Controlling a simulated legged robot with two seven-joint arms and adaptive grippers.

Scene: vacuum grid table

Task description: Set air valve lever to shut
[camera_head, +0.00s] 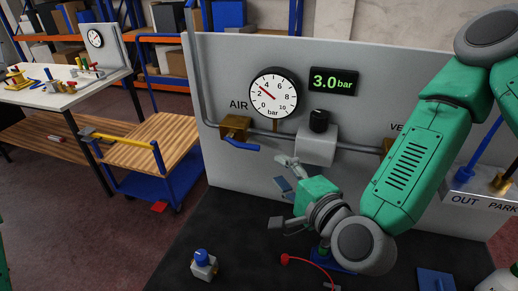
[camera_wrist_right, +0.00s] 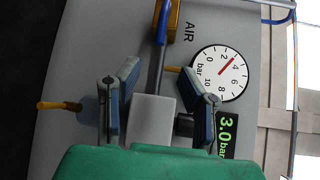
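The air valve (camera_head: 235,127) is a brass body on the grey panel, below the AIR label. Its blue lever (camera_head: 242,144) points right and slightly down, roughly along the pipe. The lever also shows at the top of the right wrist view (camera_wrist_right: 162,25). The dial gauge (camera_head: 273,93) reads about 3, and the display (camera_head: 333,81) shows 3.0 bar. My right gripper (camera_head: 279,192) is in front of the panel, right of and below the lever, apart from it. In the right wrist view its two padded fingers (camera_wrist_right: 160,78) are spread with nothing held between them. My left gripper is out of view.
A grey regulator block (camera_head: 316,145) with a black knob sits on the pipe right of the valve. A small blue-topped fitting (camera_head: 203,264) stands on the dark table, and a red hose (camera_head: 308,264) lies near my right wrist. A wooden-topped cart (camera_head: 150,143) stands left.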

